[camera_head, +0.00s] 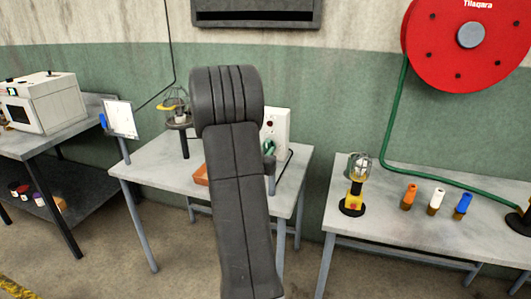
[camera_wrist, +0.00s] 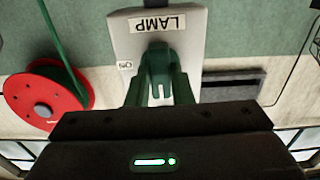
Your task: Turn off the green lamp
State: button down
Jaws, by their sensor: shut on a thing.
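A pale switch box (camera_head: 281,126) stands at the back of the middle table, partly hidden behind my arm. The wrist view shows the same box (camera_wrist: 124,45) upside down, with a "LAMP" label (camera_wrist: 157,23). My gripper (camera_wrist: 160,88) is at the box face, its fingers closed around a dark green switch part (camera_wrist: 160,62) below the label. The fingers cover much of it, so its setting is unclear. A caged lamp (camera_head: 174,108) stands left of my arm, and a caged lamp on a yellow and black stand (camera_head: 354,190) stands on the right table. I see no clearly green light.
Orange, white and blue bottles (camera_head: 437,200) stand on the right table. A red hose reel (camera_head: 440,45) hangs on the wall, its green hose running down to that table. A white oven-like machine (camera_head: 45,102) is at left. An orange block (camera_head: 201,175) lies beside my arm.

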jog(key=c, duration=1.3)
grip_release()
jog(key=b+v, duration=0.2)
jog(key=v, duration=1.2)
jog(key=shift+w, duration=0.1)
jog(key=p+x, duration=0.2)
jog(key=x, duration=1.2)
